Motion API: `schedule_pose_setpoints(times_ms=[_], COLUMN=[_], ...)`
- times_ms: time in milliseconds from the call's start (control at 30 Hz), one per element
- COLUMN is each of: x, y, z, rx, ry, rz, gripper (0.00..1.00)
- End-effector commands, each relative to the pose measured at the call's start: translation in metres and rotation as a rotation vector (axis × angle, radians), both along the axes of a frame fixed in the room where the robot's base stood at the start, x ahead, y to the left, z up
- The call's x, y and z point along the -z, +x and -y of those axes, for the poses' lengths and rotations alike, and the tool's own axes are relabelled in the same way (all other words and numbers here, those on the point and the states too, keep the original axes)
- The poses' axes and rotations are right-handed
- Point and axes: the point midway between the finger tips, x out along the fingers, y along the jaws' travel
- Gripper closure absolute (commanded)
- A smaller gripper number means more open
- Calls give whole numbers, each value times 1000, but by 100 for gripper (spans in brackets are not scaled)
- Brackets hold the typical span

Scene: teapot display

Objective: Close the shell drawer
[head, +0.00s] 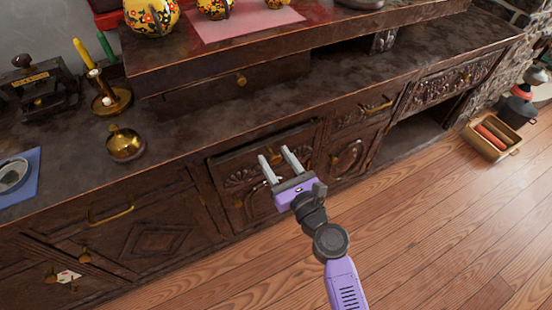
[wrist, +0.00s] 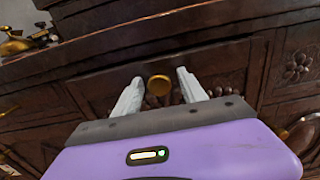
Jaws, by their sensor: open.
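The shell drawer (head: 240,176) is a dark carved wooden front with fan-shaped relief, in the middle of the cabinet in the head view. Its front also shows in the wrist view (wrist: 226,68). How far it stands out from the cabinet is hard to tell. Its round brass knob (wrist: 159,86) appears between my fingertips in the wrist view. My gripper (head: 274,155) is open, with two pale fingers pointing at the drawer front. I cannot tell whether the fingers touch the knob or the front. My gripper partly hides the drawer's right side in the head view.
The dark countertop (head: 180,140) runs above the drawer. It holds a brass pot (head: 125,144) and a candle holder (head: 112,101). A smaller drawer (head: 362,112) and a carved door (head: 347,158) are to the right. A box (head: 491,135) stands on the floor at far right. The wooden floor in front is clear.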

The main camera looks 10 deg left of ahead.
Motion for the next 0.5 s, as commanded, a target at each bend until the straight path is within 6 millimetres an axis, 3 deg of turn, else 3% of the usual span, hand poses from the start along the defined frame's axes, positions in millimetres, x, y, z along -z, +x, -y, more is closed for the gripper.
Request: schedule_pose_setpoints(times_ms=[300,500], x=[0,0], y=[3,2], z=[-2,-2], rx=[0,0], ry=[-1,-1], rz=[-1,0], gripper=[51,90])
